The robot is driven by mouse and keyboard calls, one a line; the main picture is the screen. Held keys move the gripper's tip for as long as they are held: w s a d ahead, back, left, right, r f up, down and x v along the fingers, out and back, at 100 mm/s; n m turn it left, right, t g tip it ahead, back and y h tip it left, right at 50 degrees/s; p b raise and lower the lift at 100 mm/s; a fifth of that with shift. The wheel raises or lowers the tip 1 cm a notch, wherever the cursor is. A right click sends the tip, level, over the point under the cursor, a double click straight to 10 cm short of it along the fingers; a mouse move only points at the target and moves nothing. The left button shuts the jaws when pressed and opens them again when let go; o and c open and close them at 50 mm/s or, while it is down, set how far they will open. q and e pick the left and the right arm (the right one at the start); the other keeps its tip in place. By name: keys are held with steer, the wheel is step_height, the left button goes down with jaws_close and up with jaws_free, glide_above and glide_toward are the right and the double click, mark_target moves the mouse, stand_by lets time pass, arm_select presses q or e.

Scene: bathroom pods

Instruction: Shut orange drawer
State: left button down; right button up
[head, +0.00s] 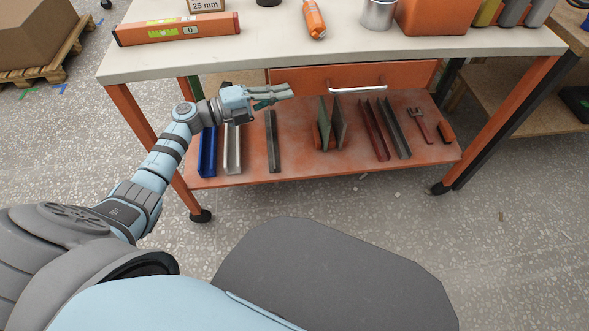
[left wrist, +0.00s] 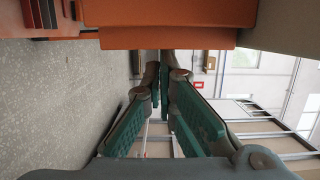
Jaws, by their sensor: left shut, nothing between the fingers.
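The orange drawer (head: 310,78) sits under the workbench top, with a pale bar handle (head: 357,89) on its front. I cannot tell for sure how far it stands out. My left gripper (head: 289,91) is shut and empty at the left part of the drawer front, left of the handle. In the left wrist view the orange drawer (left wrist: 165,38) crosses the top, just beyond the shut green fingers (left wrist: 168,68). Whether they touch the front is unclear. My right gripper is not in view.
The bench top (head: 260,50) holds a spirit level (head: 175,29), an orange bottle (head: 314,20), a metal can (head: 378,14) and an orange box (head: 437,15). The lower orange shelf (head: 300,167) carries metal profiles and tools. The floor in front is mostly clear.

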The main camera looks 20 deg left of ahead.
arm_select(q)
steer(key=s+a+p, duration=0.3)
steer(key=s+a, duration=0.2)
steer(key=s, duration=0.5)
steer(key=shift+a+r+p, duration=0.15)
steer(key=shift+a+p, duration=0.1)
steer(key=shift+p, duration=0.15)
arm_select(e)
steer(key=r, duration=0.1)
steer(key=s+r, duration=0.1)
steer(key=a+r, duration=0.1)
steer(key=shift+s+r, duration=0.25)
